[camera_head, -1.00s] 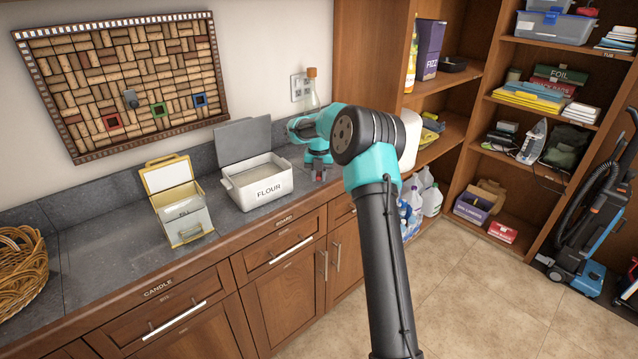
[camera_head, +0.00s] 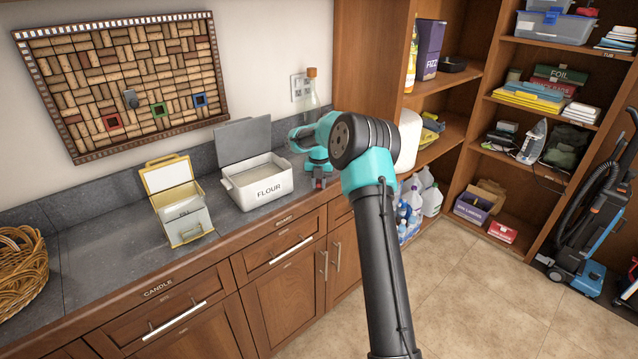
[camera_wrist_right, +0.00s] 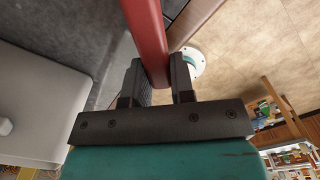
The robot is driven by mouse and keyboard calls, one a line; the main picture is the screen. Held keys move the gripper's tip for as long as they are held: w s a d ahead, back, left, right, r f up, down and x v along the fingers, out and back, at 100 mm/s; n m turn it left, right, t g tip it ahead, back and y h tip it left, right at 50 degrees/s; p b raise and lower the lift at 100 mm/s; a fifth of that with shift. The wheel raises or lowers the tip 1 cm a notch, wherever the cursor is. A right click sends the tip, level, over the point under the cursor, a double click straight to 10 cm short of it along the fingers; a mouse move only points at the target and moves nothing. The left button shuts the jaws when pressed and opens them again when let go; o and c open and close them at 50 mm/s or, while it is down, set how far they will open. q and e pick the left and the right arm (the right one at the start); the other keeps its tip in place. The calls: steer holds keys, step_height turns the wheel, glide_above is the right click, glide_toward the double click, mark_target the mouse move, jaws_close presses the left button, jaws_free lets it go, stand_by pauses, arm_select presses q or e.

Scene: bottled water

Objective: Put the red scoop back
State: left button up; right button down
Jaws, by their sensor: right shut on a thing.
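My right gripper (camera_head: 319,182) is low over the counter, just right of the white flour bin (camera_head: 262,187), and points down. In the right wrist view, the gripper (camera_wrist_right: 154,82) is shut on a long red handle (camera_wrist_right: 148,35), which I take to be the red scoop. The scoop's far end runs out of the wrist view, and my arm largely hides it in the head view. My left gripper is not in view.
The flour bin's grey lid stands open. A cream bin (camera_head: 183,222) with its lid up is left of it. A corked glass bottle (camera_head: 311,92) stands behind my right gripper. A wicker basket (camera_head: 22,268) is at far left. The counter between basket and cream bin is clear.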

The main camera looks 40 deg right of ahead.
steer(key=shift+f, duration=0.15)
steer(key=c, duration=1)
jaws_free()
step_height(320, 180, up, 12)
steer(key=shift+r, duration=0.15)
